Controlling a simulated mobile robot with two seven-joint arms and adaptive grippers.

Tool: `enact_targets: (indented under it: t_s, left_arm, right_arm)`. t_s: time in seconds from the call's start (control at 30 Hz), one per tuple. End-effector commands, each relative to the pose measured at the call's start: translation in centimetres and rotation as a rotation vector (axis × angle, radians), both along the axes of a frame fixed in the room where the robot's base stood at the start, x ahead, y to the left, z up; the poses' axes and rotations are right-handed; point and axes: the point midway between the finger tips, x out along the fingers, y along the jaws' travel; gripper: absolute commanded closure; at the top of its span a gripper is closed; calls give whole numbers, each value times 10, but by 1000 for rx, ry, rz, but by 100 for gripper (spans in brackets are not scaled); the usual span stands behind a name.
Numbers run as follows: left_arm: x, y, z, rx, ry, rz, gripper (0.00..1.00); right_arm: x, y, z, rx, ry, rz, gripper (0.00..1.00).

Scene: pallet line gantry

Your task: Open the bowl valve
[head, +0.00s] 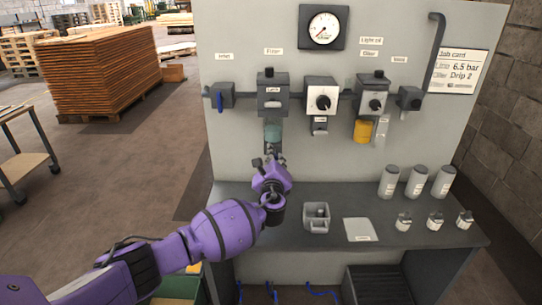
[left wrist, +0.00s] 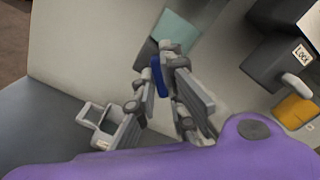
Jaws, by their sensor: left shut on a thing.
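The filter unit (head: 273,92) is mounted on the upright panel, with a translucent teal bowl (head: 273,132) hanging under it. The bowl also shows in the left wrist view (left wrist: 172,32). Below the bowl, a small blue bowl valve (left wrist: 157,74) sits between the fingers in the left wrist view. My left gripper (head: 273,152) points up under the bowl and is shut on this blue valve. The fingers hide most of the valve in the head view, so its exact turn cannot be told. My right gripper is in neither view.
A grey open container (head: 316,222) stands on the bench (head: 285,238) to the right of my left wrist. A pale card (head: 359,230), grey canisters (head: 415,182) and small fittings (head: 435,221) are further right. A yellow bowl (head: 363,131) hangs right of the gauge (head: 323,28).

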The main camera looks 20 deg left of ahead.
Motion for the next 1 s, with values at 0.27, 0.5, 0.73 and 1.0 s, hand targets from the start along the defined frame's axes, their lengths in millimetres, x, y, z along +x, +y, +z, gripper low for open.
enact_targets:
  t_s: [0.27,0.5,0.73,1.0]
  left_arm:
    - [1,0,6,251,66,1,100]
    - [0,1,3,458,129,1,100]
    - [0,0,1,612,174,1,100]
    - [0,0,1,716,205,2,100]
  right_arm:
    - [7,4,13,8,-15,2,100]
    - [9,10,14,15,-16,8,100]
    - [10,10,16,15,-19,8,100]
    - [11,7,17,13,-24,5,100]
